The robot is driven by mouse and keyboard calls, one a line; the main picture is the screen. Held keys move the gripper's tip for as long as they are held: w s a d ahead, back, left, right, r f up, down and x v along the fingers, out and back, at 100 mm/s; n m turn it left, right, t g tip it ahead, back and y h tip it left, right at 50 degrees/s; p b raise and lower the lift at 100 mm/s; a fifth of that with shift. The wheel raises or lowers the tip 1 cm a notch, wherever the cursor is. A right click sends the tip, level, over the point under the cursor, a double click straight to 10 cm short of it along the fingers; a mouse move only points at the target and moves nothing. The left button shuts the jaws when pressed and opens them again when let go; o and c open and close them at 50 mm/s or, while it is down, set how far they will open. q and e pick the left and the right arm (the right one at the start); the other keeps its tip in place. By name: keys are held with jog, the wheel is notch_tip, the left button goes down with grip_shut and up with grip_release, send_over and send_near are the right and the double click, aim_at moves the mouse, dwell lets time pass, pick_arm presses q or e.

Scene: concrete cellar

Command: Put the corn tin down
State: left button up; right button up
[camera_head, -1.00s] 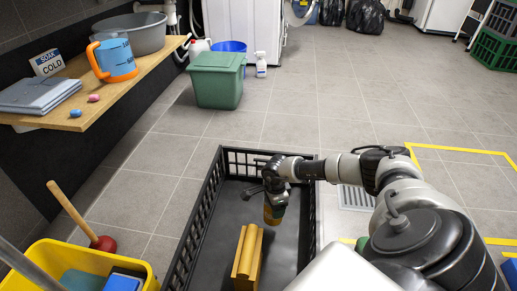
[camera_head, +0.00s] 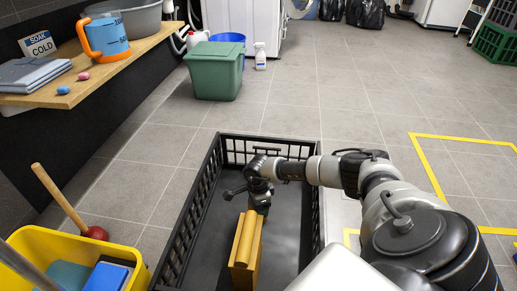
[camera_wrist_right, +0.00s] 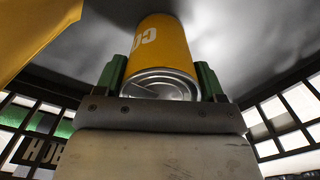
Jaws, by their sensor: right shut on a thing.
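The corn tin (camera_wrist_right: 161,50) is a yellow can with white lettering and a bare metal end facing the right wrist camera. My right gripper (camera_wrist_right: 162,82) is shut on it, with a green finger on each side. In the head view my right gripper (camera_head: 260,203) is down inside the black crate (camera_head: 205,190), behind the yellow block, and the tin is hidden there. I cannot tell whether the tin touches the crate floor. My left gripper is in neither view.
The yellow block (camera_head: 245,250) stands in the crate, close to my right gripper. Bare crate floor (camera_head: 285,225) lies to its right. A yellow bucket (camera_head: 75,250) and a plunger (camera_head: 95,232) are left of the crate. A green bin (camera_head: 214,72) stands beyond it.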

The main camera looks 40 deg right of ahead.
jog(key=shift+f, duration=0.15)
jog(key=o, duration=0.9)
